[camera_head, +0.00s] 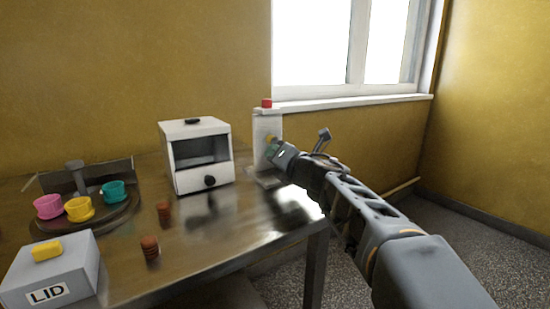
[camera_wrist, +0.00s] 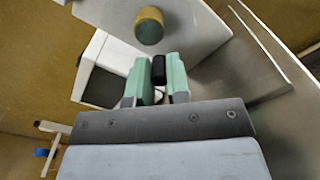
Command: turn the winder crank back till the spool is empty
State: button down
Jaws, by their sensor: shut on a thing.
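The winder looks like a pale upright post (camera_head: 267,125) with a red top (camera_head: 267,103), at the table's far right edge. In the wrist view its flat grey face (camera_wrist: 200,25) fills the top, with a round brass-coloured hub (camera_wrist: 149,25) standing out. A small black crank grip (camera_wrist: 158,70) sits between the green fingertips of my gripper (camera_wrist: 158,88), below the hub. My gripper, also in the head view (camera_head: 277,152), is shut on this grip. The crank's arm is hidden, and I cannot make out the spool or anything wound on it.
A white box with a dark window (camera_head: 197,155) stands left of the winder. Coloured cups (camera_head: 79,208) sit on a round stand at the left. The table (camera_head: 225,235) is clear between.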

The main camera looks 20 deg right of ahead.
jog(key=shift+f, duration=0.1)
jog(key=c, duration=1.1)
grip_release()
